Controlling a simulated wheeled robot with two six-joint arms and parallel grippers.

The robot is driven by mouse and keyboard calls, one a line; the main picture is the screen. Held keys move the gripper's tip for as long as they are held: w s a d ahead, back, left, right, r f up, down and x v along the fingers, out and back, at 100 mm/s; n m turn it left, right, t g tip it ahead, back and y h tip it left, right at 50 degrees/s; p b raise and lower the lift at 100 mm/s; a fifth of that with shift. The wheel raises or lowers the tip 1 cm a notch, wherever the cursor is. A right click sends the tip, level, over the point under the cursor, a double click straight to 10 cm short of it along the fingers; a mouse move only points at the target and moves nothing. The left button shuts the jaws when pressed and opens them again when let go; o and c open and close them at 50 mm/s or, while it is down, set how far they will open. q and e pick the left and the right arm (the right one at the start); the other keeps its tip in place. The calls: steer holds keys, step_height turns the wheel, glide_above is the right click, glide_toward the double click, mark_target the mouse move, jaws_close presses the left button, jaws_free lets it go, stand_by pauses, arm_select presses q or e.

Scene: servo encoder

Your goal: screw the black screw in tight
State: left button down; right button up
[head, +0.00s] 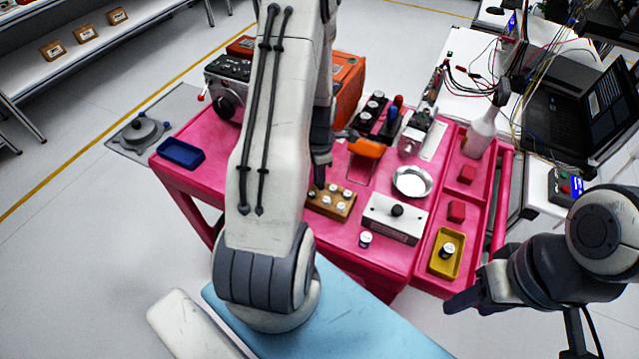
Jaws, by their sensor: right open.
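A white block (378,222) with a round black knob-like piece (397,210) on top stands near the front of the pink cart. I cannot tell whether this piece is the black screw. A small black-topped piece (447,250) sits in the yellow tray (437,266) to the right. My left gripper (319,184) points down at the back of a wooden block (338,207) holding several white-topped pieces. Its fingers are seen edge-on, so its opening is unclear. My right gripper (462,300) is open, at the lower right beyond the cart's edge, apart from everything.
A small white-and-dark cylinder (365,239) stands at the cart's front edge. A silver dish (411,182), red cubes (456,211), a spray bottle (481,134) and an orange-handled tool (366,148) are near. A blue tray (180,153) lies left. A laptop table stands right.

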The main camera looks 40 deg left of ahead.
arm_select(q)
step_height(320, 180, up, 5)
steer(key=p, duration=0.4)
stand_by(0.4)
